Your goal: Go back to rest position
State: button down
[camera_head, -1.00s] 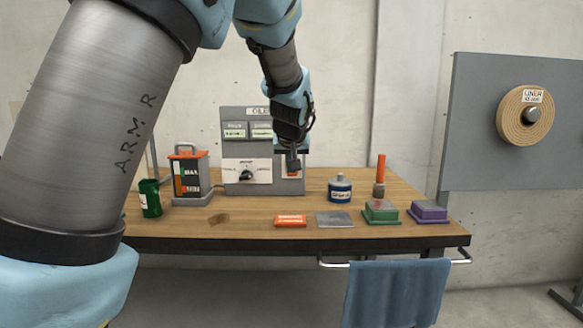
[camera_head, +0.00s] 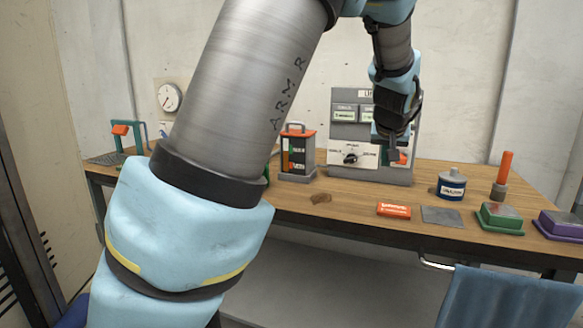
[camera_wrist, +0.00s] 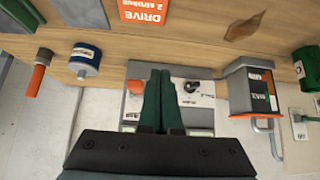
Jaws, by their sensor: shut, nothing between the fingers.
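My gripper (camera_head: 391,155) is in front of the grey control box (camera_head: 345,173) on the workbench, near the orange-red part at the box's lower right. In the wrist view, which shows the bench upside down, its two dark green fingers (camera_wrist: 158,92) are together with nothing between them. They cover part of the box's face there. The box has a dark knob (camera_head: 351,157) on a white plate and two green-labelled displays above. I cannot tell whether the fingertips touch the box.
The bench (camera_head: 340,205) holds a black-and-orange unit (camera_head: 297,155), an orange DRIVE block (camera_head: 394,210), a grey plate (camera_head: 442,216), a blue-labelled can (camera_head: 451,186), an orange-handled tool (camera_head: 502,175), and green (camera_head: 499,218) and purple (camera_head: 560,226) boxes. A blue cloth (camera_head: 510,298) hangs in front.

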jog(key=s+a+f+n+g+y+p, duration=0.1)
jog(key=s+a+f+g, duration=0.15)
jog(key=a, duration=0.85)
jog(key=s+a+f+n+g+y+p, duration=0.1)
jog(key=a+f, duration=0.2)
jog(key=a, duration=0.7)
jog(key=s+a+f+n+g+y+p, duration=0.1)
jog(key=s+a+f+g+p, duration=0.1)
jog(key=s+a, duration=1.1)
jog(key=shift+s+a+f+p, duration=0.15)
jog(key=shift+a+f+p, duration=0.2)
jog(key=shift+a, duration=0.3)
jog(key=shift+g, duration=0.25)
